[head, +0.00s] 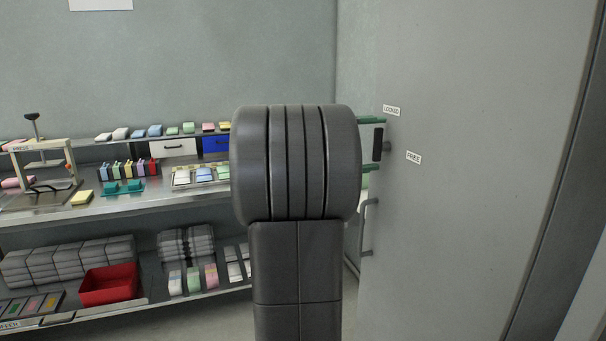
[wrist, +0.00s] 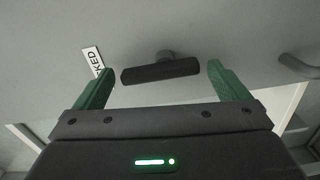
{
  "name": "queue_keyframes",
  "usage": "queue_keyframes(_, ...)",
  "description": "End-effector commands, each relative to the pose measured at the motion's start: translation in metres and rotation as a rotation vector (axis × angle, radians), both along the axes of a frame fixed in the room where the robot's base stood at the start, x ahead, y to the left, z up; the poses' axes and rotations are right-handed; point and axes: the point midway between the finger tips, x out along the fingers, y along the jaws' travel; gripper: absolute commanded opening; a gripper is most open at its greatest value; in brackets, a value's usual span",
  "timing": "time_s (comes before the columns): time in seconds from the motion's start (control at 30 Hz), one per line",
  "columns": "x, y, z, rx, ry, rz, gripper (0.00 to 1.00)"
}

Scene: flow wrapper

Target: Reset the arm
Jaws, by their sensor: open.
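My gripper (wrist: 157,82) is open, with its two green fingers spread apart in the wrist view. A dark handle (wrist: 160,72) on a round mount on the grey door lies between and just beyond the fingertips; I see no finger closed on it. In the head view my dark arm fills the middle and hides most of my gripper. Green finger parts (head: 371,120) show at the arm's right, near the dark handle (head: 377,143). The handle stands upright in the head view, near the "LOCKED" label (head: 391,111) and above the "FREE" label (head: 413,157).
The large grey door (head: 490,130) fills the right side. A grey bar handle (head: 367,228) sticks out from it lower down. At left, a metal bench (head: 120,212) carries a press (head: 40,160), small packs and bins. A red bin (head: 109,284) and grey bundles sit on the lower shelf.

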Motion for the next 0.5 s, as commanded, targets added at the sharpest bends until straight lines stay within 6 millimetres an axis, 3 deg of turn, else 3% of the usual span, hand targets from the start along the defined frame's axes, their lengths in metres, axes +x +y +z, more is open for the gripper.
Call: queue_keyframes(0.5,-0.0038,-0.0006,0.0004,0.165,-0.455,0.0,0.95)
